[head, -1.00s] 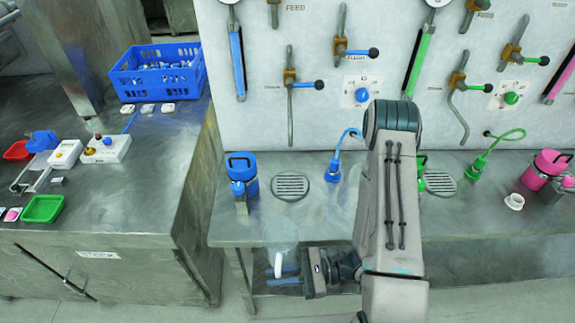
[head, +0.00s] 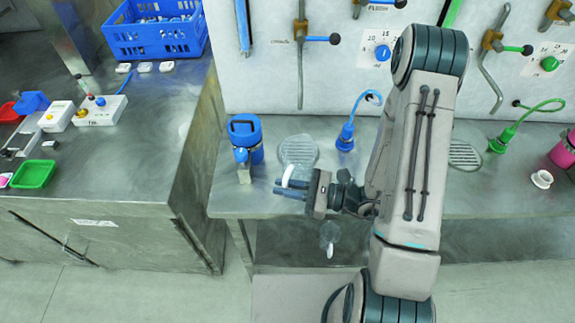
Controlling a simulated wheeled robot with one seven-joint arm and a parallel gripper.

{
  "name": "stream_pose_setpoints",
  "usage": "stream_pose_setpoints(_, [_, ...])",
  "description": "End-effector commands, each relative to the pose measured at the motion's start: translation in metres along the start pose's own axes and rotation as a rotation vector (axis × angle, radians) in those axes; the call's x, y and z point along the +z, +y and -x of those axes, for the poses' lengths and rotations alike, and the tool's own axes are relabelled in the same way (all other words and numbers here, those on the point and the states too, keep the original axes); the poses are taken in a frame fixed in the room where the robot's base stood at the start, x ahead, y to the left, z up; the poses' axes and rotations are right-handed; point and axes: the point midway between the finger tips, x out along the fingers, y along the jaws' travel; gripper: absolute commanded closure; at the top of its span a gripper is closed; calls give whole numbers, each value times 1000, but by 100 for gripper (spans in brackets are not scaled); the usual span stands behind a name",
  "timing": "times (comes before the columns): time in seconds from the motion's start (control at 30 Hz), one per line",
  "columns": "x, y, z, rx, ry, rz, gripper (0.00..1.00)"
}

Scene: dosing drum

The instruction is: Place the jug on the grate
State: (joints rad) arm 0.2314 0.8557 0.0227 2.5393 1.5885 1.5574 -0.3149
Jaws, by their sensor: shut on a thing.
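The jug (head: 298,168) is clear, with a white handle. In the head view its body overlaps the left round grate (head: 312,151) on the steel bench. I cannot tell whether the jug touches the grate or is held above it. My gripper (head: 286,191) is shut on the jug's handle, near the bench's front edge, on the near side of the grate. The clear wall of the jug is hard to make out against the grate's slats.
A blue lidded canister (head: 245,137) stands left of the grate and a blue nozzle on a hose (head: 346,137) to its right. A second grate (head: 464,155) lies further right behind my arm. A small clear item (head: 330,236) shows below the bench's front edge.

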Motion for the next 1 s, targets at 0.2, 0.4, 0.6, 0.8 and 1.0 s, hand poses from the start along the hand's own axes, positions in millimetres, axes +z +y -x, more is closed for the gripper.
stream_pose_setpoints(0.2, [-9, -16, -3, 1, 0, 6, 100])
stream_pose_setpoints(0.4, [-6, -28, -6, 1, -1, 6, 100])
stream_pose_setpoints(0.6, [-3, -78, -15, 1, 0, 2, 100])
stream_pose_setpoints(0.8, [-6, -102, -20, 0, 0, 0, 100])
stream_pose_setpoints(1.0, [-6, -115, -23, 0, 0, 1, 100])
